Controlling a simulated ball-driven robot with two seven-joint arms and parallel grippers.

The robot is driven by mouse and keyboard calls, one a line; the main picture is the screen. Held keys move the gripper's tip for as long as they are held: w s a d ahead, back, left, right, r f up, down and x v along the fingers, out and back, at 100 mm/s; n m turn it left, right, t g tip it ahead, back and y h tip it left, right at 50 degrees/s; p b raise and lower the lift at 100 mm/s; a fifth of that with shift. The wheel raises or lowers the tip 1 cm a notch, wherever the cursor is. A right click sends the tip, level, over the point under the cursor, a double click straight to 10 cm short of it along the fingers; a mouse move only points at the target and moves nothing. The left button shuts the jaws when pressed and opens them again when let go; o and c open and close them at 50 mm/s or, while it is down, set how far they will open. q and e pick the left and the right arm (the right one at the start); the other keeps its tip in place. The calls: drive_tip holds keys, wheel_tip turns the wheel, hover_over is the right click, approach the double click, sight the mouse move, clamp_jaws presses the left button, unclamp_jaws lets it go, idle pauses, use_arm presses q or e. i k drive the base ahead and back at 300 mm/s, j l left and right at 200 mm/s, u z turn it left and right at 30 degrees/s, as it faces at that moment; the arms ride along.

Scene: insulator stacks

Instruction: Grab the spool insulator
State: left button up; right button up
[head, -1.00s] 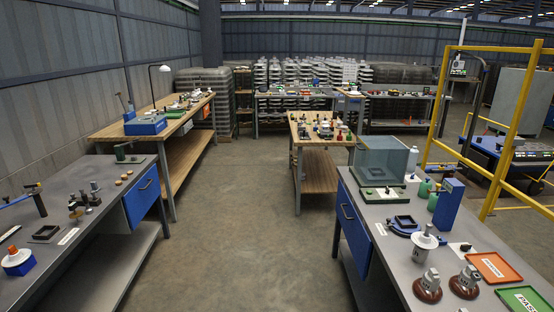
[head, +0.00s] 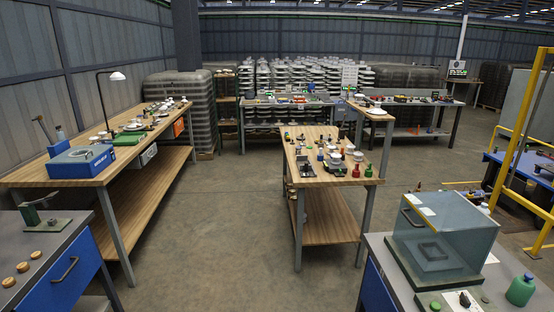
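Neither of my grippers is in view. No object can be told for certain as the spool insulator at this distance. More small white pieces stand on the left wooden bench (head: 66,172). They are too small to tell apart.
A glass-sided case (head: 440,240) stands on the grey bench at right front. A blue box (head: 82,161) and a lamp (head: 117,76) are on the left bench. Open floor (head: 230,220) lies between the benches. Yellow rails (head: 520,150) stand at right.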

sight(335, 155)
drive_tip(key=i, duration=0.9)
drive_tip(key=i+z, duration=0.1)
drive_tip(key=i, duration=0.8)
drive_tip(key=i+j+z, duration=0.1)
drive_tip(key=i, duration=0.85)
